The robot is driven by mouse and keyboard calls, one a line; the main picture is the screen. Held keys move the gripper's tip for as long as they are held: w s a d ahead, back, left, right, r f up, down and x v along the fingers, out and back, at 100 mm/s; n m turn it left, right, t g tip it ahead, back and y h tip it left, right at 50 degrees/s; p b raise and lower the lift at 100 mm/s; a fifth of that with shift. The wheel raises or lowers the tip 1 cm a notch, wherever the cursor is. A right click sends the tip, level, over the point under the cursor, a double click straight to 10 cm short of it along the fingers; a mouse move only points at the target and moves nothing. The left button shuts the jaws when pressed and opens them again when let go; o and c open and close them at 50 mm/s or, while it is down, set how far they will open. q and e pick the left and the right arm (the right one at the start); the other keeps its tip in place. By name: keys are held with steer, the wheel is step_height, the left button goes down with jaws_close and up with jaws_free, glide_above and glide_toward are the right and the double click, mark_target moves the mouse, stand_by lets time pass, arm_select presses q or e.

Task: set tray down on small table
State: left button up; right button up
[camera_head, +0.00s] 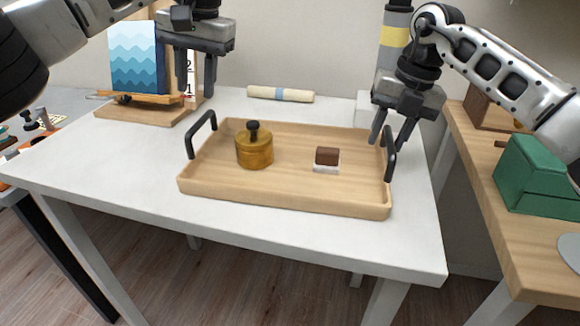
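A light wooden tray (290,196) with two black handles rests on the white small table (130,205). On it are a round amber-brown pot (254,153) with a dark knob and a small brown-topped, white-bottomed block (327,158). My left gripper (198,90) is open and empty above the table, up and behind the tray's left handle (200,135). My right gripper (391,138) is open at the tray's right handle (390,160), its fingers just above or around the handle; I cannot tell whether they touch it.
A wooden easel with a blue wave picture (133,58) stands at the table's back left. A rolled cream paper (280,94) lies at the back. A wooden desk at right holds a green box (537,175). The table's front left is clear.

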steer(key=shift+r, duration=0.15)
arm_select(q)
steer(key=shift+d+r, duration=0.2)
steer(key=shift+r, duration=0.95)
arm_select(e)
step_height(320, 180, up, 12)
steer(key=d, duration=0.2)
steer(key=shift+s+d+f, duration=0.15)
steer(key=shift+f, duration=0.1)
